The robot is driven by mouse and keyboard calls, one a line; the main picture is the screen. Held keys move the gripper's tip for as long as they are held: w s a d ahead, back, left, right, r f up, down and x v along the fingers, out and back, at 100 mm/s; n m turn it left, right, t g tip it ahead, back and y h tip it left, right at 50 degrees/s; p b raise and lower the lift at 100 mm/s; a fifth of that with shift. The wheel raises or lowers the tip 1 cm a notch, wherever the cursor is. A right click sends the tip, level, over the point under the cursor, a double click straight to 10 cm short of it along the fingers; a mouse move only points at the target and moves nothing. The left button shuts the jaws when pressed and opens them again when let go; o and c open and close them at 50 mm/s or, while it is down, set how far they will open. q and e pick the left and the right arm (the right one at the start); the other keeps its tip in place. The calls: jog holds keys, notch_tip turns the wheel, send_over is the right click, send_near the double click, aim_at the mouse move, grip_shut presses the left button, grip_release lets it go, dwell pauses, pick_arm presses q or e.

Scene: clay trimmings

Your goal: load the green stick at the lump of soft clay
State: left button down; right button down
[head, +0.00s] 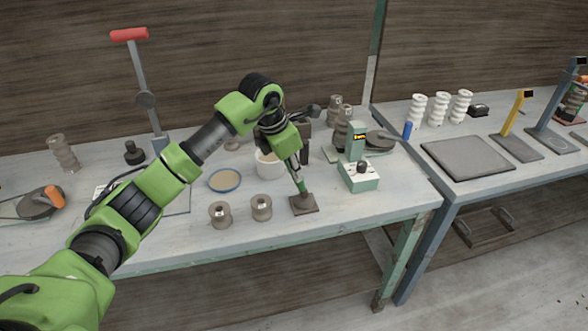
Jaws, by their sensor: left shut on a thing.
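My left gripper (297,160) is over the middle of the near bench, pointing down, shut on the upper part of a green stick (301,186). The stick slants slightly, with its lower end at a dark brown square base (304,206) on the bench. I cannot tell whether it stands in the base or only meets it in this view. A whitish tub (266,170) is partly hidden behind the gripper. No lump of soft clay can be told for sure. My right gripper is not in view.
Two grey-brown spools (220,215) (261,207) and a blue-rimmed dish (225,180) are left of the stick. A green device (360,180) is to its right. The bench's front right corner is clear. Another bench (470,185) adjoins on the right.

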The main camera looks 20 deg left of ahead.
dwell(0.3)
pick_arm(q)
jog(key=shift+r+p, duration=0.6)
jog(key=shift+r, duration=0.25)
jog(key=shift+r+p, duration=1.5)
jog(key=shift+r, duration=1.15)
